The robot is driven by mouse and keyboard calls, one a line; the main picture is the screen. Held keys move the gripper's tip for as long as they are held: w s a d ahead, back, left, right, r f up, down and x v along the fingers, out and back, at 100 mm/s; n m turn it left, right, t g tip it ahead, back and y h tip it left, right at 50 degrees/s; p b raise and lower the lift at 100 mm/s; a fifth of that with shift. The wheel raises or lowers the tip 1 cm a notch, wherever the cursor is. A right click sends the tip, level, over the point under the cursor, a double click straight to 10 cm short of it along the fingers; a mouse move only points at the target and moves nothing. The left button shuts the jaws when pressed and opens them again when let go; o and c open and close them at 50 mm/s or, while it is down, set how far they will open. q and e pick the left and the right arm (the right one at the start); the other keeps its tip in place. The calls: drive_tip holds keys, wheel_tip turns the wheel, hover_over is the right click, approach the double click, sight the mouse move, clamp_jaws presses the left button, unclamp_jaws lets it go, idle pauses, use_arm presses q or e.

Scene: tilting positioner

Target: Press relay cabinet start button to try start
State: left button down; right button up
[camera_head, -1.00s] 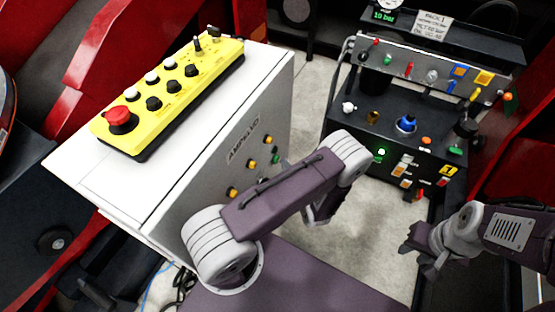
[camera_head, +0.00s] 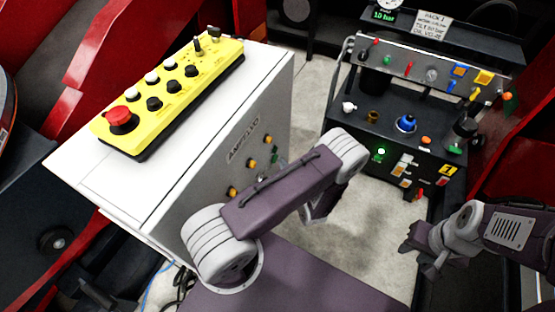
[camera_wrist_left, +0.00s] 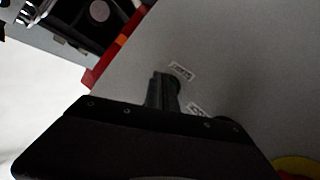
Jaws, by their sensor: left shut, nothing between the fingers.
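The white relay cabinet (camera_head: 225,185) stands at the left, with amber parts (camera_head: 251,163) and the AMPELVO label on its front. A green part (camera_head: 275,155) on that face is partly covered in the head view. My left gripper (camera_wrist_left: 163,88) is shut and empty, its dark fingertips close to the grey face beside small printed labels (camera_wrist_left: 183,71). Contact cannot be told. In the head view my left arm hides most of this gripper. My right gripper (camera_head: 420,255) hangs at the lower right, away from the cabinet; its jaw opening is unclear.
A yellow control box (camera_head: 170,95) with a red mushroom button (camera_head: 121,118) lies on the cabinet top. A dark console (camera_head: 395,135) with several knobs and a lit green lamp (camera_head: 381,152) stands at the right. Pale floor lies between.

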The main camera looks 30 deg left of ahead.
use_arm(q)
drive_tip(key=shift+d, duration=0.1)
idle(0.3)
drive_tip(key=shift+d, duration=0.75)
drive_tip(key=shift+w+d, duration=0.1)
drive_tip(key=shift+w+d, duration=0.1)
drive_tip(key=shift+d, duration=2.35)
